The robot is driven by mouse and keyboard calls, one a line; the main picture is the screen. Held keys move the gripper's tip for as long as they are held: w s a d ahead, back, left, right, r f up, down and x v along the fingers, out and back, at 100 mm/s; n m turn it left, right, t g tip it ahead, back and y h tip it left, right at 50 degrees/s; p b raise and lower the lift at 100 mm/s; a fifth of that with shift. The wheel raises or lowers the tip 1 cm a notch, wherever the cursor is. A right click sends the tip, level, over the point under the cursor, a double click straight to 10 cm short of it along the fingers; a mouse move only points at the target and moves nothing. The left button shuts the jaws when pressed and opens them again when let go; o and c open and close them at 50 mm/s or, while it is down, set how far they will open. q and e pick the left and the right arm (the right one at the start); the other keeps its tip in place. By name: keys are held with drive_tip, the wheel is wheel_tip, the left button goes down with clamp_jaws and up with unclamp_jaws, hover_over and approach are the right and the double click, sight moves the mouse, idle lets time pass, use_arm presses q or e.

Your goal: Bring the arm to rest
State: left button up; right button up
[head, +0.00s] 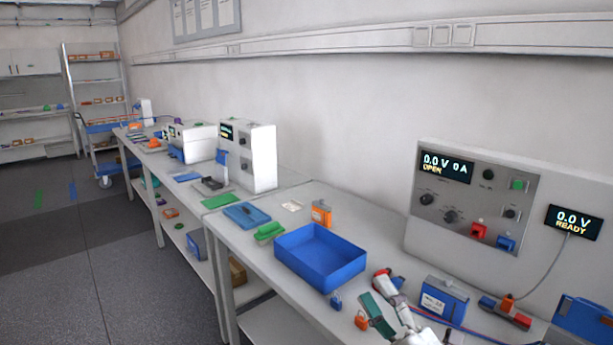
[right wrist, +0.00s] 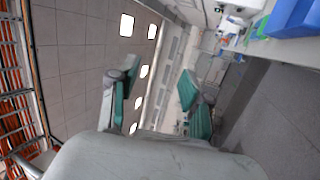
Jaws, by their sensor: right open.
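My right gripper (head: 379,296) is above the front edge of the bench at the lower right of the head view. Its teal-padded fingers are apart with nothing between them. In the right wrist view the open fingers (right wrist: 155,98) also stand apart and empty, with ceiling, wall and floor behind them. A blue battery-like block (head: 441,299) with a white label stands on the bench just right of the gripper, apart from it as far as I can tell. My left gripper is in neither view.
A blue tray (head: 320,278) sits left of the gripper. Small blue and orange padlocks (head: 361,321) lie near the front edge. The cycler panel (head: 470,200) reads 0.0 V 0A OPEN; a second display (head: 574,221) reads 0.0 V READY. The aisle floor (head: 130,270) is clear.

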drive_tip(key=s+d+f+m+g+h, duration=0.35)
drive_tip(key=d+f+m+h, duration=0.3)
drive_tip(key=f+m, duration=0.25)
drive_tip(key=s+d+f+m+g+h, duration=0.3)
drive_tip(key=s+d+f+m+h, duration=0.15)
drive_tip(key=f+m+h, duration=0.45)
drive_tip(key=s+a+f+m+g+y, duration=0.1)
drive_tip(key=s+f+g+y, duration=0.1)
drive_tip(key=s+f+g, duration=0.55)
drive_tip(key=s+a+f+m+g+y, duration=0.15)
drive_tip(key=s+f, duration=0.25)
drive_tip(key=s, duration=0.7)
wheel_tip(320, 180, down, 27)
drive_tip(key=s+g, duration=0.1)
drive_tip(key=g, duration=0.1)
drive_tip(key=s+d+f+g, duration=0.1)
drive_tip(key=s+d+f, duration=0.2)
drive_tip(key=s+f, duration=1.2)
drive_tip(key=shift+s+f+y, duration=0.2)
drive_tip(key=shift+s+y, duration=0.1)
drive_tip(key=shift+s, duration=0.55)
